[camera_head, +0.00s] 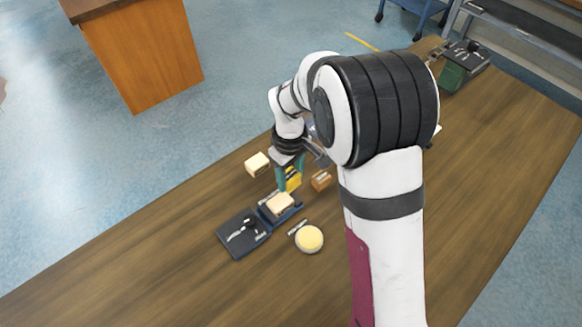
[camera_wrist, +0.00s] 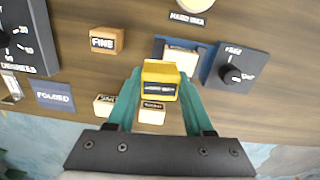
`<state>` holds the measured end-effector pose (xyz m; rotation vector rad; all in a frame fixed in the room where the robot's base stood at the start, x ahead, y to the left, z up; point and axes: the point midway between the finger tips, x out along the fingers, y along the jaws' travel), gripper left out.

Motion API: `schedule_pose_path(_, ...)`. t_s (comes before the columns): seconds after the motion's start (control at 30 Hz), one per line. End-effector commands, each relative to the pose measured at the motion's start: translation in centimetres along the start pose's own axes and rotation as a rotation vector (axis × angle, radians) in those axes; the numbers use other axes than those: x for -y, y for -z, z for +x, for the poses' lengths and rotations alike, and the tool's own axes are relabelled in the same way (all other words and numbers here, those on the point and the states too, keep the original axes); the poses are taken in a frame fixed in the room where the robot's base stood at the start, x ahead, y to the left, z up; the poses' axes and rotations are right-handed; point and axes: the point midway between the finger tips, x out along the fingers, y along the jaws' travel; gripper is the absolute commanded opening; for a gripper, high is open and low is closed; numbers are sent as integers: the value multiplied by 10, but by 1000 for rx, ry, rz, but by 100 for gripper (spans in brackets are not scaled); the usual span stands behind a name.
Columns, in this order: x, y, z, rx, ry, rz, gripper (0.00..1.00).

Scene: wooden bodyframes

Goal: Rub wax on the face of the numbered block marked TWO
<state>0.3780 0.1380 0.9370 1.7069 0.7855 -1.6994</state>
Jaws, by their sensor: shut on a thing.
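My gripper (camera_wrist: 158,88) has teal fingers and is shut on a yellow block (camera_wrist: 160,72) with a dark label too small to read. In the head view this yellow block (camera_head: 293,179) is between the fingers, just behind the blue holder. A cream block (camera_wrist: 181,57) sits on the blue holder (camera_wrist: 159,46); the head view also shows this cream block (camera_head: 280,203). Two more cream blocks, one left (camera_wrist: 105,106) and one right (camera_wrist: 152,113), lie near the fingers with small labels. I cannot read TWO on any block. A round tin with a pale yellow top (camera_head: 309,239) stands nearby, with a plate seemingly reading HARD WAX (camera_wrist: 188,18).
A dark control box with a knob (camera_wrist: 236,68) adjoins the holder. A wooden block marked FINE (camera_wrist: 106,41) stands left in the wrist view. Another knobbed box (camera_wrist: 28,38) and a FOLDED plate (camera_wrist: 53,96) lie farther left. The wooden table's (camera_head: 130,260) near-left part is clear.

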Motion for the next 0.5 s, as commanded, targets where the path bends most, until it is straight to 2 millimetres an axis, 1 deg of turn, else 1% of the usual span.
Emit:
schedule_pose_path(0.37,0,0,34,1,1,1,7)
schedule_pose_path(0.4,2,0,35,1,1,0,7)
schedule_pose_path(0.5,12,1,31,-1,0,0,7)
